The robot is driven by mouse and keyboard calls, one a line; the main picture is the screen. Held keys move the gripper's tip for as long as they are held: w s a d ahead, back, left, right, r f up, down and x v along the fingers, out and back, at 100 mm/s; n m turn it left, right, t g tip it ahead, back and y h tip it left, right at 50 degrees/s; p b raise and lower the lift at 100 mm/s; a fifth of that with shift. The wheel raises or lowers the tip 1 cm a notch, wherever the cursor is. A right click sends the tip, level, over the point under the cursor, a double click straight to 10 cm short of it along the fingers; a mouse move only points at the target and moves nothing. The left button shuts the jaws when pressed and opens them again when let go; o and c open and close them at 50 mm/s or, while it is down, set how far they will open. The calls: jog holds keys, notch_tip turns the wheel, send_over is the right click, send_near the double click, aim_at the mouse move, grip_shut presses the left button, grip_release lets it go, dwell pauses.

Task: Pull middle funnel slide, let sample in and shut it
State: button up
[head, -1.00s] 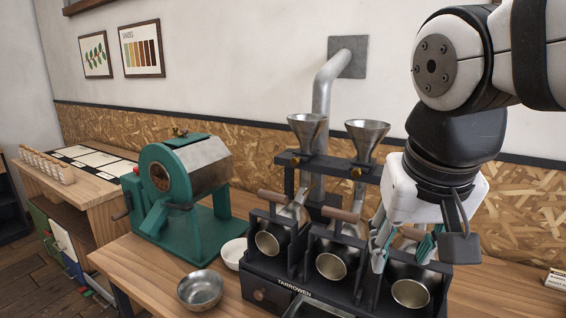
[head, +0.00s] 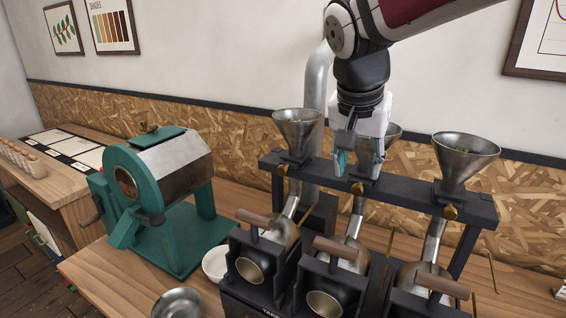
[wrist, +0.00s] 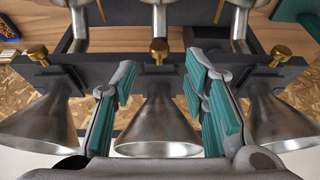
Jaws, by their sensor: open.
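Three steel funnels stand in a dark rack. The middle funnel (head: 391,132) is partly hidden behind my gripper (head: 360,162). The middle slide's brass knob (head: 357,188) shows just below my fingertips, at the front of the rack. In the wrist view, my gripper (wrist: 160,88) is open, with its teal-padded fingers apart. The middle funnel (wrist: 157,125) shows between them, and the middle brass knob (wrist: 158,47) lies beyond the tips, centred between the fingers. The fingers hold nothing, and I see no gripper contact with the knob.
The left funnel (head: 297,130) and right funnel (head: 465,158) flank the middle one, with brass knobs (head: 282,170) (head: 450,211) below them. Wooden-handled roasting drums (head: 335,270) stand in front under metal chutes. A teal roaster (head: 165,180) and a white bowl (head: 215,263) are at left.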

aim_at(357, 186)
jog(key=x, duration=0.6)
